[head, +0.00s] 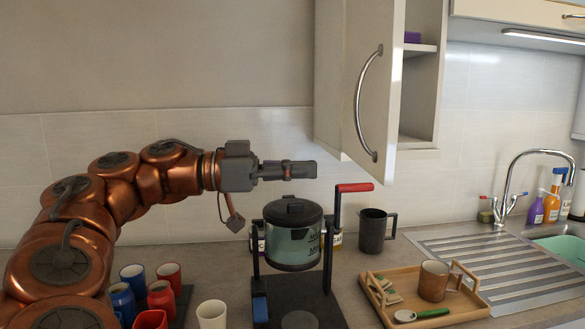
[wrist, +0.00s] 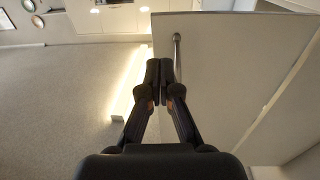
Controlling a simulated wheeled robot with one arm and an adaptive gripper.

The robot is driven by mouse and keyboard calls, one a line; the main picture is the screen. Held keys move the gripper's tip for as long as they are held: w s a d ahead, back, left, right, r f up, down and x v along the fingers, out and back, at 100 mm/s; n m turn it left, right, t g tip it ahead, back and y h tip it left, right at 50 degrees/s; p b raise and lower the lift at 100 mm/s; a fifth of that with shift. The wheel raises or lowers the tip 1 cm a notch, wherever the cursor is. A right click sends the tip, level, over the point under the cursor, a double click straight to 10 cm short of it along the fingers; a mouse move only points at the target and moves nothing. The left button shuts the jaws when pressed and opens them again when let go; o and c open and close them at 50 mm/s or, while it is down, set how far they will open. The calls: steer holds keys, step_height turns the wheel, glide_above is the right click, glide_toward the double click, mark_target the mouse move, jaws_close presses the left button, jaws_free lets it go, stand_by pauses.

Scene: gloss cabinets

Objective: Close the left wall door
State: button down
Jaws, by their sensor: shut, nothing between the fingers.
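The left wall door (head: 374,85) is a pale cabinet door with a curved metal handle (head: 360,105). It stands open in the head view, swung out toward me, with the cabinet's interior showing to its right. In the wrist view the door (wrist: 235,75) fills the right side, and its handle (wrist: 177,52) shows just beyond the fingertips. My gripper (head: 314,170) is shut and empty, left of the door and a little below its lower edge in the head view. It also shows in the wrist view (wrist: 160,68). I cannot tell whether the fingers touch the door.
A dark mug (head: 376,231), a wooden tray (head: 455,313), several cups and a sink tap (head: 508,187) are on the counter. A purple item (head: 412,37) is inside the cabinet.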

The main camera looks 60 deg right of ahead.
mark_target(382, 169)
steer(key=p+x, duration=0.2)
steer(key=x, duration=0.7)
steer(key=shift+s+d, duration=0.15)
steer(key=shift+s, duration=0.1)
steer(key=shift+s+d, duration=0.3)
steer(key=shift+s, duration=0.05)
